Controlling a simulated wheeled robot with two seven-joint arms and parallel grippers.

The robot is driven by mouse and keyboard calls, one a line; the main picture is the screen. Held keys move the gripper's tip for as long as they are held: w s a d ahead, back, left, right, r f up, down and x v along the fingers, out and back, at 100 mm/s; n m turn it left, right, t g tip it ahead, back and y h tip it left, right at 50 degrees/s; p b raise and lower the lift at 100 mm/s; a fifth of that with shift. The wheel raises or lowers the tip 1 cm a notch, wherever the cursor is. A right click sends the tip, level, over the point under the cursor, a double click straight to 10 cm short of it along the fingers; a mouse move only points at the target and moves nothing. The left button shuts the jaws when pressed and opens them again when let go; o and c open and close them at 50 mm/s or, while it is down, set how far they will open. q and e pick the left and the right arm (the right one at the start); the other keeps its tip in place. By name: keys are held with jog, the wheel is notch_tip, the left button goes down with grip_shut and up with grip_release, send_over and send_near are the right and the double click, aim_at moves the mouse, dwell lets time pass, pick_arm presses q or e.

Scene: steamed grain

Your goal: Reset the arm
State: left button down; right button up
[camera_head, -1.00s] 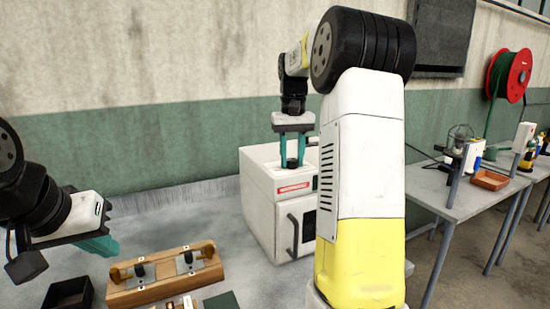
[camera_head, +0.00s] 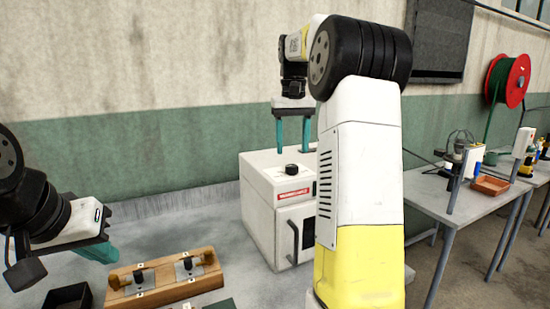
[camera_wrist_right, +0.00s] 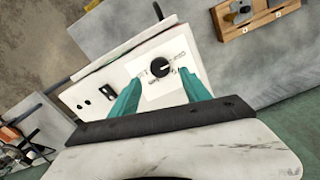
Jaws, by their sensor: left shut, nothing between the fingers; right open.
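My right gripper (camera_head: 293,146) is open and empty above the white box-shaped machine (camera_head: 262,195), with its teal fingers pointing down. A black knob (camera_head: 291,170) stands on the machine's top, below and apart from the fingertips. In the right wrist view the knob (camera_wrist_right: 159,68) shows between the open fingers (camera_wrist_right: 160,95), on a white dial plate. My left gripper (camera_head: 103,252) is shut and empty at the left, above the table. My right arm hides the right side of the machine in the head view.
A wooden holder (camera_head: 170,291) with metal fittings lies on the grey table, beside a black tray (camera_head: 68,298). A side table (camera_head: 470,200) at the right carries an orange tray (camera_head: 491,186) and a red cable reel (camera_head: 517,80) is behind it. The wall is close behind the machine.

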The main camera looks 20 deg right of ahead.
jog(key=shift+r, duration=1)
jog(key=shift+s+a+r, duration=0.1)
jog(key=shift+s+a, duration=0.15)
jog(key=shift+s, duration=0.1)
jog(key=s+a+f+n+t+y, duration=0.1)
jog(key=s+a+f+t, duration=0.2)
jog(key=s, duration=0.9)
jog(key=s+a+f+t+y, duration=0.1)
jog(key=s+a+f+t, duration=0.2)
jog(key=s+a+f, duration=0.4)
jog(key=s+a, duration=0.3)
jog(key=s, duration=0.1)
jog(key=shift+s+n, duration=0.4)
jog(key=shift+f, duration=0.1)
